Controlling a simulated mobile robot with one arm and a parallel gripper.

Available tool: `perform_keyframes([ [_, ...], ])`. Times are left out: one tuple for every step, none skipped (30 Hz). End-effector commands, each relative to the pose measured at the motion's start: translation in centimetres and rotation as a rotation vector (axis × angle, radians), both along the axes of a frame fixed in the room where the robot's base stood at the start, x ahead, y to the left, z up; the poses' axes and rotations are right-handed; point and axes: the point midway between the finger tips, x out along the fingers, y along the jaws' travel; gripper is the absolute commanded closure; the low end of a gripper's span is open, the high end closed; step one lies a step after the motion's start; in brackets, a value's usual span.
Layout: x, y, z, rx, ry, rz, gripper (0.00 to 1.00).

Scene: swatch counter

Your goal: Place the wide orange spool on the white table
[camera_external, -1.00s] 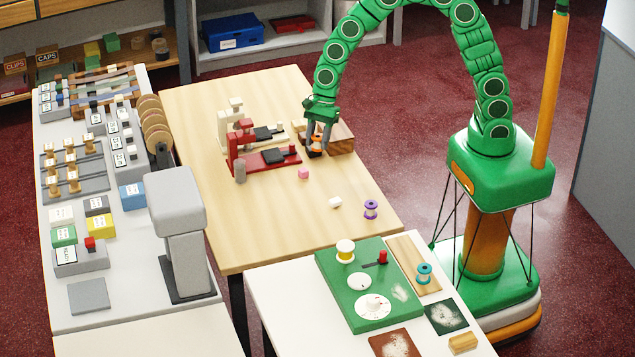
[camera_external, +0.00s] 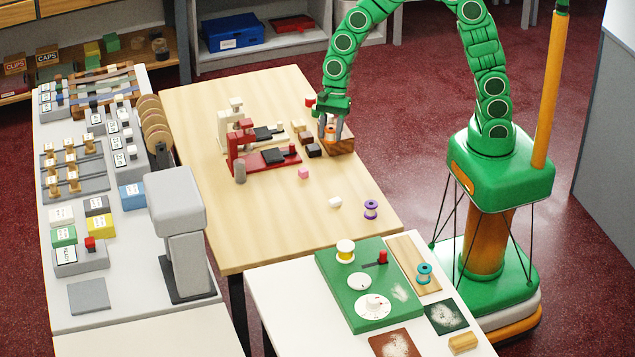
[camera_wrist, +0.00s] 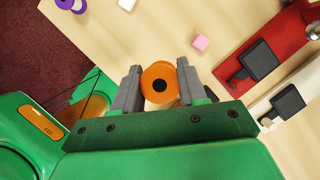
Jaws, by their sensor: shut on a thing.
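The orange spool (camera_external: 331,133) is between the fingers of my gripper (camera_external: 333,130), over the far right part of the wooden table in the external view. In the wrist view, the spool (camera_wrist: 154,75) shows its round orange end with a dark hole, and the grey fingers of my gripper (camera_wrist: 158,88) close on both its sides. A white table (camera_external: 285,300) stands at the front, apart from the spool.
A brown wooden block (camera_external: 344,144) is close by my gripper. A red stand (camera_external: 262,163) and a cream stand (camera_external: 228,122) are to its left. A pink cube (camera_external: 303,173), white piece (camera_external: 335,202) and purple spool (camera_external: 371,209) lie on the wooden table (camera_external: 250,220).

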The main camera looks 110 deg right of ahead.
Motion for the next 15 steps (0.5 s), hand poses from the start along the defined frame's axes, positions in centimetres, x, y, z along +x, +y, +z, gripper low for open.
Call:
perform_keyframes([
  [0.5, -0.3, -0.3, -0.001, 0.001, 0.052, 0.92],
  [0.7, -0.4, -0.4, -0.001, 0.002, 0.089, 0.92],
  [0.9, -0.5, -0.5, 0.0, 0.004, 0.142, 0.92],
  [1.2, -0.6, -0.5, -0.001, 0.002, 0.181, 0.92],
  [1.5, -0.7, -0.5, -0.003, 0.0, 0.219, 0.92],
  [1.7, -0.7, -0.6, -0.002, 0.001, 0.271, 0.92],
  [1.9, -0.7, -0.8, -0.001, 0.003, 0.311, 0.92],
  [2.1, -0.8, -0.9, -0.001, 0.003, 0.35, 0.92],
  [2.4, -0.8, -1.0, -0.002, 0.002, 0.403, 0.92],
  [2.7, -0.8, -1.0, -0.001, 0.002, 0.443, 0.92],
  [2.9, -0.8, -1.0, -0.002, 0.002, 0.484, 0.92],
  [3.1, -0.7, -1.2, -0.003, 0.003, 0.538, 0.92],
  [3.3, -0.6, -1.3, -0.002, 0.004, 0.581, 0.92],
  [3.6, -0.5, -1.3, -0.001, 0.003, 0.623, 0.92],
  [4.0, -0.5, -1.5, -0.003, 0.001, 0.68, 0.92],
])
